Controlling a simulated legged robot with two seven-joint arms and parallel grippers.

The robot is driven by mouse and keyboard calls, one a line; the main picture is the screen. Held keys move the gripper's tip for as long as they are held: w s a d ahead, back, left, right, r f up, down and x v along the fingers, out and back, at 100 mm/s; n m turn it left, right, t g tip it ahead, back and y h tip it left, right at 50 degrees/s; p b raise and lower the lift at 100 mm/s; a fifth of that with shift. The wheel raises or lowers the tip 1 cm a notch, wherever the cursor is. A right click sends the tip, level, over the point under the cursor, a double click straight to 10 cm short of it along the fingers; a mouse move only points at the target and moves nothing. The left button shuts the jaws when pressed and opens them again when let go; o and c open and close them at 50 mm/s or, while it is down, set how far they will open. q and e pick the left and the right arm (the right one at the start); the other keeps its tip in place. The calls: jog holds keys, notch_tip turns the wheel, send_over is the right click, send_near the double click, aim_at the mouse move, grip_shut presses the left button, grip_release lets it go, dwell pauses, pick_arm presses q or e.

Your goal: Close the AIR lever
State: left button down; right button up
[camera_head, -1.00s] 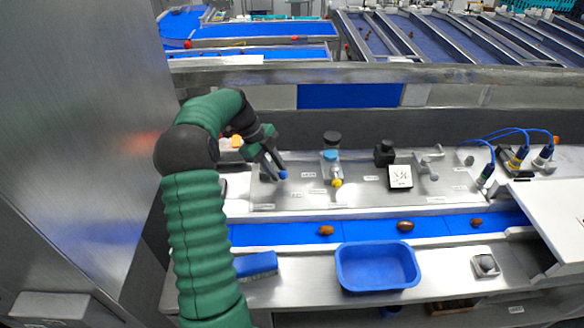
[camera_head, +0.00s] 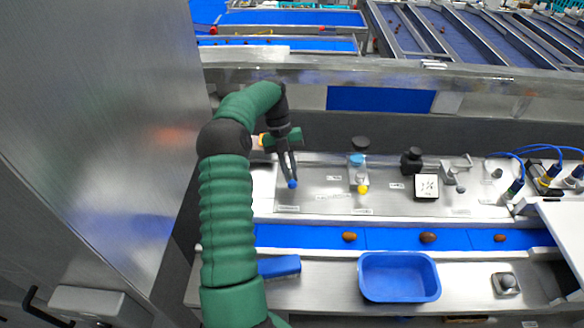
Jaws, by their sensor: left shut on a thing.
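My left gripper (camera_head: 290,180) is at the left end of the steel control panel (camera_head: 320,202), pointing down. It is shut on a lever with a blue tip (camera_head: 292,184). The fingers hide most of the lever, and I cannot read the small label beside it. My left arm comes in from the left, in front of the panel's left end. My right gripper is not in view.
A blue belt (camera_head: 390,238) carries several dates in front of the panel. A blue tray (camera_head: 399,277) and a blue brush (camera_head: 279,266) lie on the front ledge.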

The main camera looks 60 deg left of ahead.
pick_arm(q)
jog(key=shift+s+r+m+g, duration=0.15)
jog(key=shift+m+g, duration=0.15)
jog(key=shift+m, duration=0.2)
jog(key=shift+s+p, duration=0.1)
jog(key=shift+p, duration=0.2)
